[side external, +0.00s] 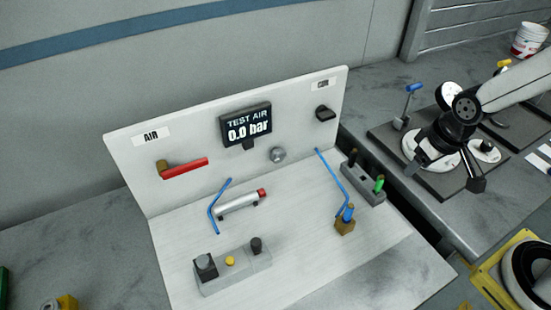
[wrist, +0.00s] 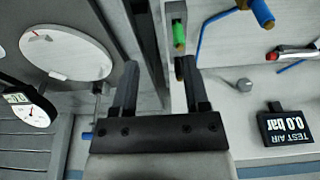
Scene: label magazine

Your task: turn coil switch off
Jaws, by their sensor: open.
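In the side view, a black switch knob (side external: 325,112) sticks out of the white upright panel (side external: 190,130) at its upper right. A small label (side external: 323,83) is above it, too small to read, so I cannot tell for sure that this is the coil switch or how it is set. I cannot make the knob out in the wrist view. My gripper (wrist: 157,72) is open, with nothing seen between its two dark fingers. In the side view my gripper is to the right of the panel, over the dark plate, apart from the knob.
The panel holds a display (side external: 247,125) reading TEST AIR 0.0 bar, a red-handled valve (side external: 185,167) and a silver knob (side external: 278,155). A block with a green peg (side external: 379,184) and a brass fitting (side external: 345,226) stand in front. White discs and a gauge (wrist: 25,103) are nearby.

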